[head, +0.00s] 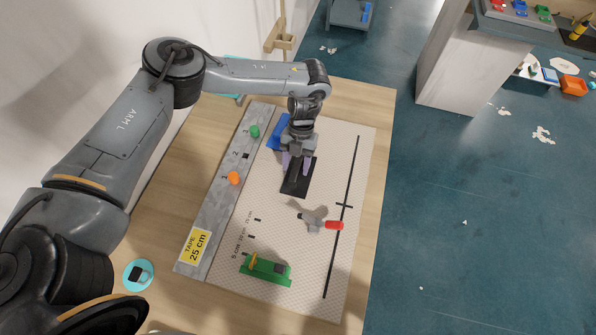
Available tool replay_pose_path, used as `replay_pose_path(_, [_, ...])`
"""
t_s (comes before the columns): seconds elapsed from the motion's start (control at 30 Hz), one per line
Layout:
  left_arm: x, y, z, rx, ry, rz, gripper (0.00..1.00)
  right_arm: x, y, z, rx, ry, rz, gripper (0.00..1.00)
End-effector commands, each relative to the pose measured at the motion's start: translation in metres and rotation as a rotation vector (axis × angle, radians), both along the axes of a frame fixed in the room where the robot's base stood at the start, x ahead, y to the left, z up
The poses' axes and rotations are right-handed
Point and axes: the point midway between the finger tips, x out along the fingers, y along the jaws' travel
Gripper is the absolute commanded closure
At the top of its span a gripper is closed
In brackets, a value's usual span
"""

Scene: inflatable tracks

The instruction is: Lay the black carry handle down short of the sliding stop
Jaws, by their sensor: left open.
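My left gripper (294,163) points down over the patterned mat, its pale fingers apart. A flat black rectangle (297,183) lies just below and in front of the fingers; I cannot tell whether they touch it, or whether it is the carry handle. A small black piece also lies on a round teal disc (131,284) at the lower left. No piece is clearly recognisable as the sliding stop; a green block with a yellow upright (268,270) stands at the mat's near end. My right gripper is out of view.
A grey strip marked "TAPE 25 cm" (212,218) runs along the mat's left, bearing green (255,131) and orange (234,178) pieces. A blue object (275,139) sits beside the gripper. A red-ended grey tool (334,225) lies near a black line (351,180). The mat's near middle is mostly clear.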

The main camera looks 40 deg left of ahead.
Motion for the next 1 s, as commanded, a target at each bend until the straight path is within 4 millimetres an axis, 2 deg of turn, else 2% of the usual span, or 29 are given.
replay_pose_path(0.47, [0.0003, -0.0001, -0.0024, 0.000, -0.001, 0.000, 0.47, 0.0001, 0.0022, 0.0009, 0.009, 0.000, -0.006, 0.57])
replay_pose_path(0.57, [0.0003, -0.0001, -0.0024, 0.000, -0.001, -0.001, 0.59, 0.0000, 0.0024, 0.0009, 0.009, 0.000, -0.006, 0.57])
replay_pose_path(0.83, [0.0002, 0.0000, -0.0025, 0.000, -0.001, -0.001, 1.00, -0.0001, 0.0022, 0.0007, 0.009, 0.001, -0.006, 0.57])
replay_pose_path(1.0, [0.0002, 0.0000, -0.0024, 0.000, -0.001, -0.001, 1.00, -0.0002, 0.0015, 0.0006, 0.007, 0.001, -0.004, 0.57])
